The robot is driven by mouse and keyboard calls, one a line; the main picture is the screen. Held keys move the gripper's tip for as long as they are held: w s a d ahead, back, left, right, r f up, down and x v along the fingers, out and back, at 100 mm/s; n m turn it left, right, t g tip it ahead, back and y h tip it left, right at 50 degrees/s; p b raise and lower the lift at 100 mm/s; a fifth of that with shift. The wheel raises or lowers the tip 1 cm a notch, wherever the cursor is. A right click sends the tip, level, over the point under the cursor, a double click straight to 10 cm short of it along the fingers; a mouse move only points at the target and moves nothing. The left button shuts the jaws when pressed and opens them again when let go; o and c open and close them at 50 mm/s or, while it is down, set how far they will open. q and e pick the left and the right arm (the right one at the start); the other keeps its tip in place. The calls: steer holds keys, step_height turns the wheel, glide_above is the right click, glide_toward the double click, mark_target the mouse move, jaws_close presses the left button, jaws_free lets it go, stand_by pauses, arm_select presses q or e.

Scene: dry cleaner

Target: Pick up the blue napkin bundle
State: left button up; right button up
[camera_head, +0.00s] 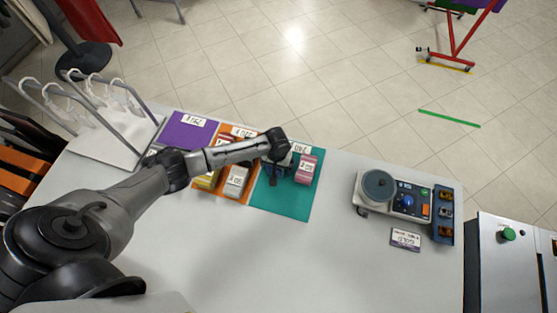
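A dark blue patch, apparently the blue napkin bundle (270,170), shows on the teal mat (285,202) in the head view, mostly hidden under my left gripper. My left gripper (274,177) points down at it from above. Its fingers are dark and small, so I cannot tell whether they are open or shut, or whether they touch the bundle. A pink bundle (306,168) with a white label lies just right of it on the same mat. My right gripper is not in view.
A white-labelled bundle (236,182) and a yellow one (207,180) lie on the orange mat (240,131), left of the teal mat. A purple mat (184,133) is further left. A scale (378,186) stands right. The table's front is clear.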

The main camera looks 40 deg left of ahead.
arm_select(q)
steer(key=c, duration=1)
steer(key=shift+c, duration=0.2)
steer(key=shift+r, duration=0.15)
